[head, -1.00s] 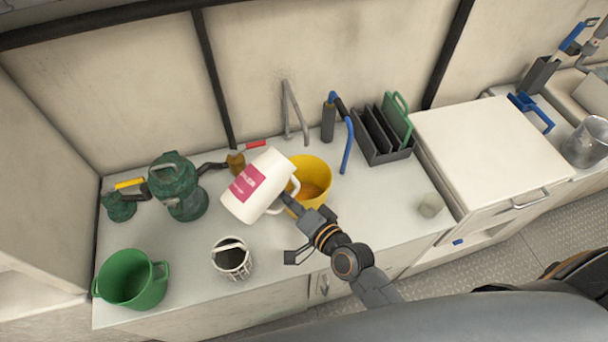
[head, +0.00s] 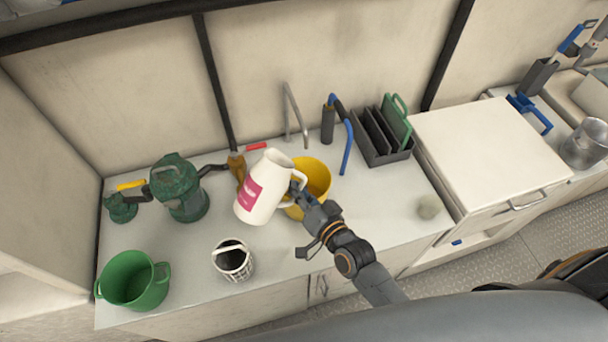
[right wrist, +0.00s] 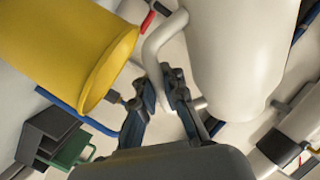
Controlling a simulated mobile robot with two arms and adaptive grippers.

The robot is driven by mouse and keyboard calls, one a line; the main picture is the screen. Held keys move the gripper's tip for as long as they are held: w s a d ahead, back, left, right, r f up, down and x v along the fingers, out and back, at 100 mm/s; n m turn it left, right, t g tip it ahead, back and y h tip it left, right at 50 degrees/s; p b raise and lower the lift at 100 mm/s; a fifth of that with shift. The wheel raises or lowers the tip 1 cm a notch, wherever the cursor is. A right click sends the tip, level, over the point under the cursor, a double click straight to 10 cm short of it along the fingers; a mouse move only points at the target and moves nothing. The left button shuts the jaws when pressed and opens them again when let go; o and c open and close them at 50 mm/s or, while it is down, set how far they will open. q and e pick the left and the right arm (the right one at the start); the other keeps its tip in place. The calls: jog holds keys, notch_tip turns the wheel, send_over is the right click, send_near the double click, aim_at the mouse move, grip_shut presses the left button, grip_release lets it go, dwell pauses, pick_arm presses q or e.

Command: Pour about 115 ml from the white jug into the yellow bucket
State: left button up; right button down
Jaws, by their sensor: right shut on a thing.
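The white jug (head: 265,187) with a pink label is held above the counter in the head view, tilted slightly with its top toward the upper right. My right gripper (head: 298,192) is shut on its handle; the handle between the fingers also shows in the right wrist view (right wrist: 165,85). The yellow bucket (head: 318,178) stands on the counter just right of the jug, partly hidden by the jug and my gripper. It also shows in the right wrist view (right wrist: 75,45). The bucket's contents are mostly hidden now. My left gripper is not in view.
A green bucket (head: 133,281) and a dark-filled pail (head: 233,260) stand at the front left. A green canister (head: 178,188) stands behind. A faucet (head: 294,110), a blue-handled tool (head: 348,147) and a dark rack (head: 380,138) line the back. Free counter lies right of the yellow bucket.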

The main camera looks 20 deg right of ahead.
aim_at(296, 173)
notch_tip(296, 173, up, 5)
jog(key=n+p, duration=0.1)
jog(key=n+t+p, duration=0.1)
jog(key=n+p, duration=0.1)
jog(key=shift+f+h, duration=0.2)
jog(key=shift+h, duration=0.1)
jog(key=shift+r+n, duration=0.3)
jog(key=shift+n, duration=0.7)
jog(key=shift+w+a+r+n+t+p, duration=0.1)
jog(key=shift+r+n+t+p, duration=0.4)
jog(key=shift+r+n, duration=0.15)
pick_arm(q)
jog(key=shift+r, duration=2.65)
pick_arm(e)
jog(key=shift+r+n, duration=0.35)
